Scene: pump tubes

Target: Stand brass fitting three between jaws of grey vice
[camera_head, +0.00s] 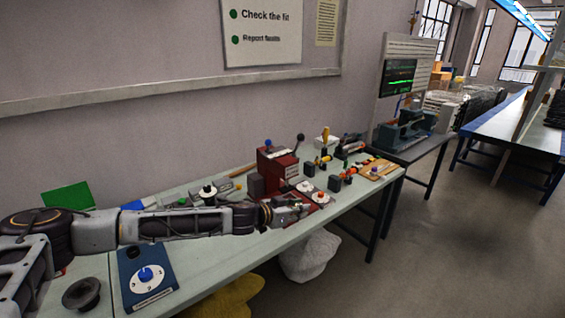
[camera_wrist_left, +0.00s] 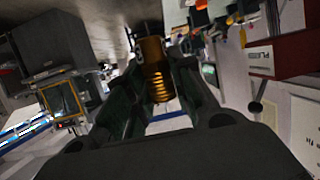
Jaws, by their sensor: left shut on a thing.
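My left gripper (camera_head: 290,212) reaches from the left over the front part of the pale bench. In the left wrist view the gripper (camera_wrist_left: 156,72) is shut on a ribbed brass fitting (camera_wrist_left: 157,78), which sits between the fingers. The fitting is too small to make out in the head view, and no number can be read on it. A grey-green, vice-like device (camera_head: 402,130) stands on the separate table beyond the bench, well away from the gripper. I cannot tell for sure that it is the grey vice. My right gripper is not in view.
A red machine with levers (camera_head: 278,165) stands just behind the gripper. Several small tools and a wooden board (camera_head: 380,170) lie to the right. A blue dial panel (camera_head: 135,293) and a dark round part (camera_head: 82,294) are at the near left. The aisle floor at right is clear.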

